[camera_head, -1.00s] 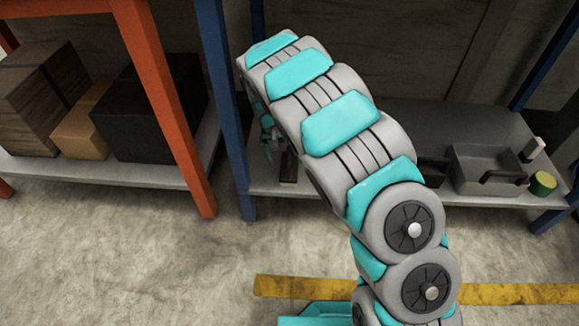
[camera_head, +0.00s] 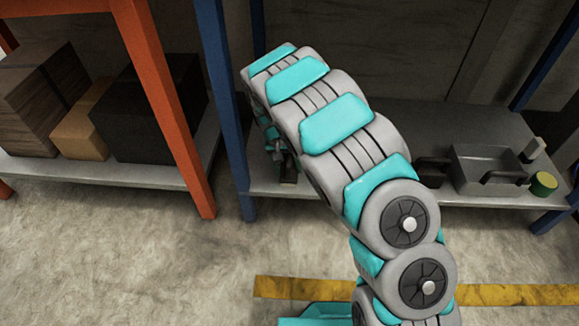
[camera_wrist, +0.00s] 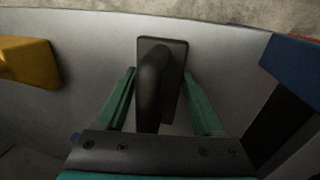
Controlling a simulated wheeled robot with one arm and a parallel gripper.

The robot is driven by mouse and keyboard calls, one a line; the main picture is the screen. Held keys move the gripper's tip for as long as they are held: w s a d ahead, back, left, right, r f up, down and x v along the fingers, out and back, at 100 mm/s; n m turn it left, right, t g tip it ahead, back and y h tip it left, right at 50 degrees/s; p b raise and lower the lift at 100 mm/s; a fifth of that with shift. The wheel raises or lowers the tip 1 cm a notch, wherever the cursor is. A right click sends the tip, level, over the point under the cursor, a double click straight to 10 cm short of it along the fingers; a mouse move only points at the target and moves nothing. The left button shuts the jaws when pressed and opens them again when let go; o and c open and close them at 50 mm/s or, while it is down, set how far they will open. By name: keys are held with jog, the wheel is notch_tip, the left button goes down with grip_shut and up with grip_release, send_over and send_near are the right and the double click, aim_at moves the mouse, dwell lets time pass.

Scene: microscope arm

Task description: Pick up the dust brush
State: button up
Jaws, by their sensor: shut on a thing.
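The dust brush (camera_wrist: 152,85) is a dark block with a raised, curved dark handle. In the wrist view it lies at the middle, on the grey shelf. My gripper (camera_wrist: 160,76) has a green finger on each side of it and is shut on it. In the head view, a small dark part of the brush (camera_head: 289,169) shows on the shelf below my gripper (camera_head: 277,150). My arm hides most of that spot.
The grey shelf (camera_head: 465,125) carries a grey tray (camera_head: 487,168) and a green-and-yellow roll (camera_head: 543,184) at right. A yellow object (camera_wrist: 28,64) lies left in the wrist view. A blue post (camera_head: 226,100) stands close left of my gripper; it shows at right in the wrist view (camera_wrist: 293,68).

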aim_at(287, 159)
grip_shut()
jog(key=shift+r+p, duration=0.3)
jog(key=shift+r, duration=1.45)
jog(key=shift+s+r, duration=0.15)
jog(key=shift+s, duration=0.1)
jog(key=s+r+p, duration=0.1)
jog(key=s, duration=1.4)
jog(key=shift+s+a, duration=0.2)
jog(key=shift+s, duration=0.05)
jog(key=shift+r, duration=0.1)
